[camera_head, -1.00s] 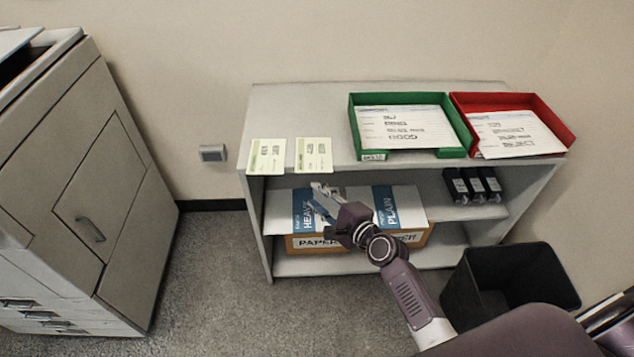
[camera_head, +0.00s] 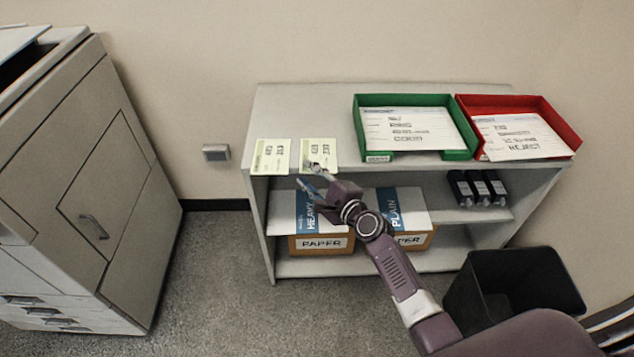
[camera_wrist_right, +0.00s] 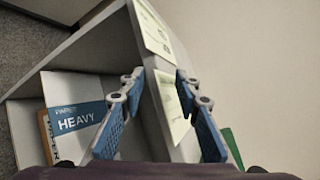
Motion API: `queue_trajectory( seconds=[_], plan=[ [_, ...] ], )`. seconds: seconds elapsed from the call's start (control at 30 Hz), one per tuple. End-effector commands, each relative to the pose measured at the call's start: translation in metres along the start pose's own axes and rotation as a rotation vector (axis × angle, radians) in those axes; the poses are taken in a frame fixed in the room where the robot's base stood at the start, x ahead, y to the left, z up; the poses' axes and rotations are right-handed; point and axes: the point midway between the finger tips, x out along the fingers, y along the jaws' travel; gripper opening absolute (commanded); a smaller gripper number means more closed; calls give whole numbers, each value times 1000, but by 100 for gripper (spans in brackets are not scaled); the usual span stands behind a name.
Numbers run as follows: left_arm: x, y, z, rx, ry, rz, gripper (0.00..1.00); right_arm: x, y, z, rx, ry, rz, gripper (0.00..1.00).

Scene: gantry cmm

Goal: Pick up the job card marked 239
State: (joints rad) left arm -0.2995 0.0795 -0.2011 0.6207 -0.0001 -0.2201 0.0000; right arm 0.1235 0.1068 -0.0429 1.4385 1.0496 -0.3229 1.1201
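Two pale green-yellow job cards lie on the shelf top near its front left edge: a left card (camera_head: 270,156) and a right card (camera_head: 319,153). Their numbers are too small to read surely, so I cannot tell which is 239. My right gripper (camera_head: 310,176) is open and empty at the shelf's front edge, by the right card, partly covering its near end. In the wrist view the right card (camera_wrist_right: 171,98) shows between the spread blue-padded fingers, with the left card (camera_wrist_right: 154,32) farther up. My left gripper is not in view.
A green tray (camera_head: 360,135) and a red tray (camera_head: 562,135), each holding papers, stand right of the cards on the shelf unit (camera_head: 290,100). A black bin (camera_head: 510,285) stands at the right front.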

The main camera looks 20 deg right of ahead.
Motion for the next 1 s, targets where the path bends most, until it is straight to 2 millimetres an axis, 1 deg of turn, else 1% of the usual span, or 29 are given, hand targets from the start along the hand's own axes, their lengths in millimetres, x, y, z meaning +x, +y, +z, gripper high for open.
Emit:
queue_trajectory(
  seconds=[0.03,0.2,0.5,0.53,0.57,0.8,1.0],
  plan=[
    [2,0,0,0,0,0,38,7,1,0,0,-1,0,30],
    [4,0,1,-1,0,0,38,19,0,0,0,0,0,30],
    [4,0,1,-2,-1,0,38,21,0,0,-1,1,0,30],
    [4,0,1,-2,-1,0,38,21,0,0,-1,1,0,29],
    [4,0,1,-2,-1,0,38,21,0,0,-1,1,0,26],
    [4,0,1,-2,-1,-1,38,21,0,0,-1,1,1,0],
    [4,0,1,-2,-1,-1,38,21,1,0,0,1,2,0]
  ],
)
